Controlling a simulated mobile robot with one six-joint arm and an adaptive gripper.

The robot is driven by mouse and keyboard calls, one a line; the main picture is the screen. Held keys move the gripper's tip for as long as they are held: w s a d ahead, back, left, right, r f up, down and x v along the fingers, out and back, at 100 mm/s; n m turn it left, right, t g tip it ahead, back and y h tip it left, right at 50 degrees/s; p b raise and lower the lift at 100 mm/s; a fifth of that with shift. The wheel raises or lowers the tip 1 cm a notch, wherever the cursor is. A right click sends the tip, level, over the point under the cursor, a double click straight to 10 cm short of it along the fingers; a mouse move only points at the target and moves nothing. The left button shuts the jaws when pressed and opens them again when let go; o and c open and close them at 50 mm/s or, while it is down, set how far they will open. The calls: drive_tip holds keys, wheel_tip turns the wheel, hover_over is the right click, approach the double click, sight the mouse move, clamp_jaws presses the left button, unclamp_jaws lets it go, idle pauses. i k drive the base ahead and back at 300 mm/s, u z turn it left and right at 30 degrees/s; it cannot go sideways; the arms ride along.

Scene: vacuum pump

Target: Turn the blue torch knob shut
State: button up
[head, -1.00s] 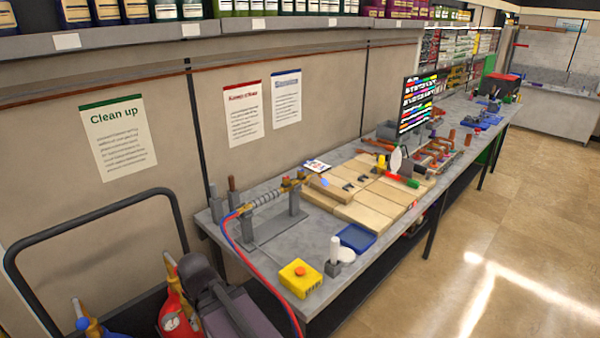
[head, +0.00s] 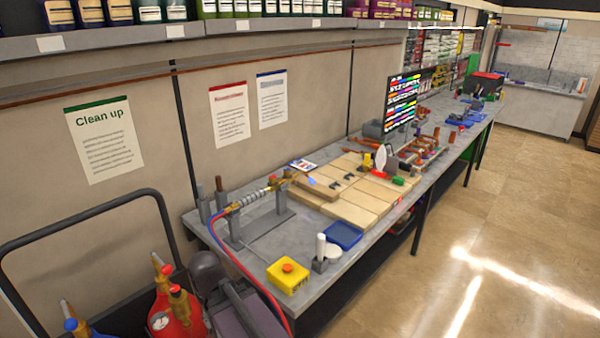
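The torch (head: 256,197), silver and brass, lies across a grey stand (head: 264,224) at the near left end of the workbench. The torch's blue knob is too small to make out at this distance. My gripper is not in view.
A yellow box with a red button (head: 288,277), a blue tray (head: 344,235) and pale boards (head: 345,206) share the workbench (head: 262,257). A cart handle (head: 90,225) and red cylinder (head: 168,310) stand at lower left. The floor (head: 500,240) at right is clear.

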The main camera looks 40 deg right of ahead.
sight(287, 171)
drive_tip(key=z, duration=0.25)
drive_tip(key=k, duration=0.5)
drive_tip(key=z, duration=0.95)
drive_tip(key=k, duration=0.85)
drive_tip(key=z, duration=0.15)
drive_tip(key=i, duration=1)
drive_tip(key=u, duration=0.65)
drive_tip(key=i, duration=1.25)
drive_tip(key=z, duration=0.15)
